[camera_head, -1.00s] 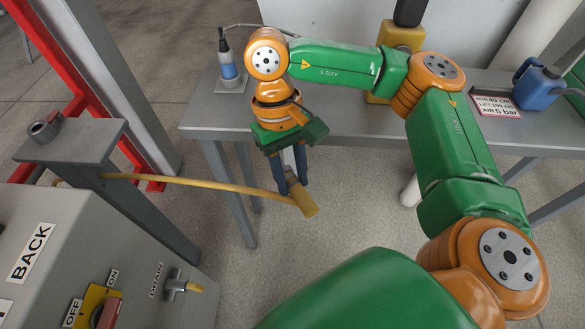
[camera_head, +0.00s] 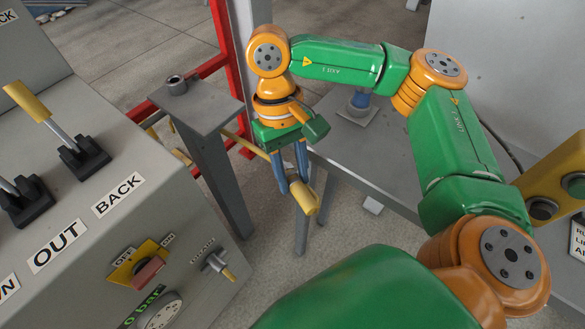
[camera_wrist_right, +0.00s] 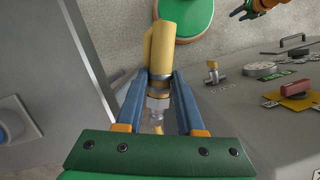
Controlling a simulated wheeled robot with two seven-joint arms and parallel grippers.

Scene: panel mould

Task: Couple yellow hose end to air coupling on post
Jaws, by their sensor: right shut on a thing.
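My right gripper (camera_head: 291,188) is shut on the yellow hose end (camera_head: 306,198), holding it in the air right of the post. In the right wrist view, the hose end (camera_wrist_right: 164,48) and its metal collar sit between the blue fingers (camera_wrist_right: 159,92). The yellow hose (camera_head: 245,146) runs left from the grip and passes behind the grey post (camera_head: 212,170). The air coupling (camera_head: 176,85), a short dark ring, stands on the post's top plate, apart from the hose end. An orange and dark gripper, seemingly my left (camera_wrist_right: 245,10), shows small in the right wrist view; its jaws are unclear.
The grey control box (camera_head: 110,255) with levers, a red switch (camera_head: 149,270) and a drain valve (camera_head: 216,262) fills the left. A red frame (camera_head: 222,45) stands behind the post. A grey table (camera_head: 375,160) lies behind my right arm. Floor shows below the hose end.

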